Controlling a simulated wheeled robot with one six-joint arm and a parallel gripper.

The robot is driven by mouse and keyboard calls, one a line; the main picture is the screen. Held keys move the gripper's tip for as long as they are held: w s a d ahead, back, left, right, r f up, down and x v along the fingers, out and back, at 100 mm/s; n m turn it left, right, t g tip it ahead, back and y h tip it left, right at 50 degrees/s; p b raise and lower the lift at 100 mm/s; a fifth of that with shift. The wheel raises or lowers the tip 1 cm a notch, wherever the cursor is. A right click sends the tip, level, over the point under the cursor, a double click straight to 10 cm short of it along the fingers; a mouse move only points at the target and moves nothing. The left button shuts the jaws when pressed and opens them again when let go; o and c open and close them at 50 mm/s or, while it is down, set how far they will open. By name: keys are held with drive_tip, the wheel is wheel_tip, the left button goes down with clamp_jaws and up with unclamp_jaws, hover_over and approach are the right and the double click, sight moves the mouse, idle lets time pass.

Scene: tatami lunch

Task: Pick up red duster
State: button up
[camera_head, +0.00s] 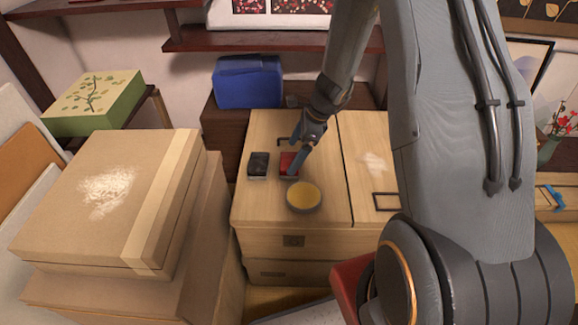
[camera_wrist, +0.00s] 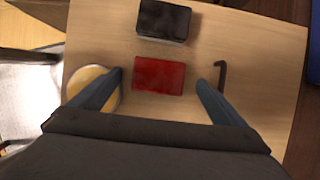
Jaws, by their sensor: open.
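The red duster (camera_wrist: 159,75) lies on the light wooden cabinet top (camera_wrist: 225,45) in the wrist view. It also shows in the head view (camera_head: 288,162), partly hidden by my gripper (camera_head: 306,146). In the wrist view my gripper (camera_wrist: 160,80) is open, with one blue finger toward each short end of the duster. The fingers look apart from it. I cannot tell the exact height of the fingertips above the top. Nothing is held.
A black block (camera_head: 258,165) lies beside the duster. A round yellow-topped bowl (camera_head: 303,196) stands in front, close to one finger in the wrist view. A dark hooked handle (camera_wrist: 220,76) is near the other finger. A blue case (camera_head: 248,82) stands behind; cardboard boxes (camera_head: 70,235) are at left.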

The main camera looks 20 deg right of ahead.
sight(290, 161)
drive_tip(key=shift+x, duration=2.35)
drive_tip(key=shift+s+d, duration=0.1)
drive_tip(key=shift+d, duration=0.05)
drive_tip(key=c, duration=1.2)
drive_tip(key=shift+r+p, duration=0.35)
drive_tip(key=shift+r, duration=4.65)
